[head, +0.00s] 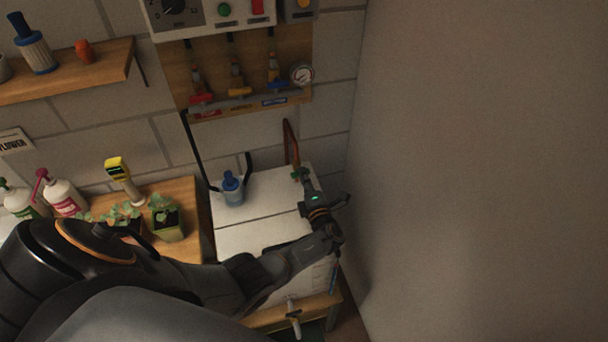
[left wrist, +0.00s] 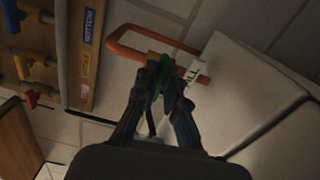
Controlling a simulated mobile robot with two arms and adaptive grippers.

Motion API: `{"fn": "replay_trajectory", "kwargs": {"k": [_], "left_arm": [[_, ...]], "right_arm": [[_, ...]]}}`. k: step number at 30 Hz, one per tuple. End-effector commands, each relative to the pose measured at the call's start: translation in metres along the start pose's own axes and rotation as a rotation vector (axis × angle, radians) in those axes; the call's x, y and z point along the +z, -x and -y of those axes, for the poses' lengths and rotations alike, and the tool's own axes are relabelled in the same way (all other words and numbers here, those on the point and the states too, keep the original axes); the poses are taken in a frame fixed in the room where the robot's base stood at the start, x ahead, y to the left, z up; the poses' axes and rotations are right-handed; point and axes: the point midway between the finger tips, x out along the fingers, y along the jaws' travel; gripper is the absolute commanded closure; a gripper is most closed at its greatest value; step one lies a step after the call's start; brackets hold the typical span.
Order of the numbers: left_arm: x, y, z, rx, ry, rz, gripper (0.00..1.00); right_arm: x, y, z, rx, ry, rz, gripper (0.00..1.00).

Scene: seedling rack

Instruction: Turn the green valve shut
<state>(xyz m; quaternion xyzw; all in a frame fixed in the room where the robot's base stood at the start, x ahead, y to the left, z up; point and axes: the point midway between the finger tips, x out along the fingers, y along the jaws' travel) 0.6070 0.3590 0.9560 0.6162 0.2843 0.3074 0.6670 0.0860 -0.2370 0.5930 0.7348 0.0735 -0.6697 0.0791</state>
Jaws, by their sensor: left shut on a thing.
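The green valve (head: 295,174) sits low on the copper pipe against the wall, at the back of the white box. In the left wrist view its green handle (left wrist: 161,74) shows between my fingertips. My left gripper (head: 303,178) reaches over the box from the front and is shut on the green valve. In the left wrist view, the left gripper's fingers (left wrist: 156,88) close on it from both sides and hide part of the handle. My right gripper is not in view.
The white box (head: 255,232) carries a blue-capped bottle (head: 232,188). Seedling pots (head: 166,218) stand on the left bench. A large plain wall (head: 480,160) bounds the right.

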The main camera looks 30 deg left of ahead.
Motion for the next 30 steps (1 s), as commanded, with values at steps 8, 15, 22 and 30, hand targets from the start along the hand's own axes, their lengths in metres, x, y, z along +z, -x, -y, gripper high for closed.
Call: {"fn": "replay_trajectory", "kwargs": {"k": [8,15,22,30], "left_arm": [[-0.0005,-0.0014,-0.0012,0.004,-0.081,-0.002,1.0],[-0.0006,-0.0014,-0.0008,0.004,-0.096,-0.002,1.0],[-0.0006,-0.0014,-0.0008,0.004,-0.096,-0.002,1.0],[-0.0003,-0.0008,-0.0003,0.003,-0.095,-0.001,0.67]], "right_arm": [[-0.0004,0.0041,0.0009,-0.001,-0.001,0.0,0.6],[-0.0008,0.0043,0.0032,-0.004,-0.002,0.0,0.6],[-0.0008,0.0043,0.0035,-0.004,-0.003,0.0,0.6],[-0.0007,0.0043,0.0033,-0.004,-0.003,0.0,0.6]]}}
